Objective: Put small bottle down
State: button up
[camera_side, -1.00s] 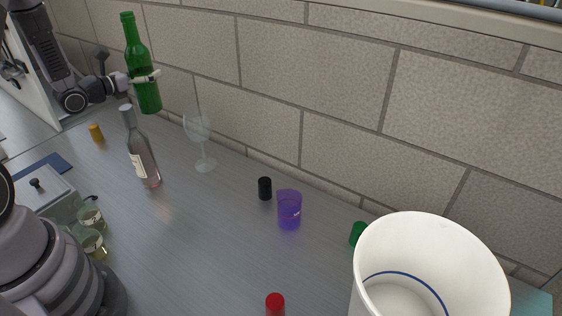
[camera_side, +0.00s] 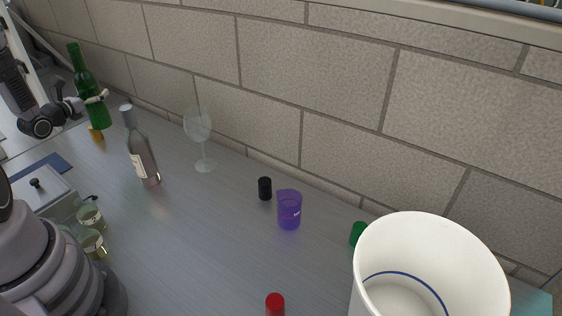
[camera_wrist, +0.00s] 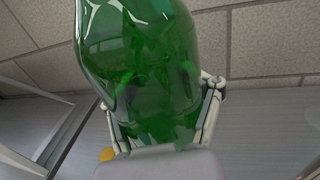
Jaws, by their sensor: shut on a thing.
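A green glass bottle (camera_side: 87,82) is upright with a slight lean at the far left of the side view. My gripper (camera_side: 98,97) is shut around its body from the left. In the wrist view the green bottle (camera_wrist: 135,50) fills the upper middle, with the fingers of my gripper (camera_wrist: 162,110) on both sides of it. The bottle's base is low, near the counter's far left edge; I cannot tell whether it touches the surface. A clear bottle with a grey cap and pale label (camera_side: 142,152) stands to its right.
On the counter (camera_side: 200,230) stand a wine glass (camera_side: 198,125), a black cylinder (camera_side: 265,188), a purple cup (camera_side: 289,210), green (camera_side: 357,234) and red (camera_side: 275,303) pieces, and a white bucket (camera_side: 370,275). A yellow piece (camera_side: 97,135) sits by the green bottle's base. The middle is clear.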

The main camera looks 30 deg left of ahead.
notch_tip(320, 180, down, 12)
jog(key=shift+r, duration=0.2)
dwell(0.4)
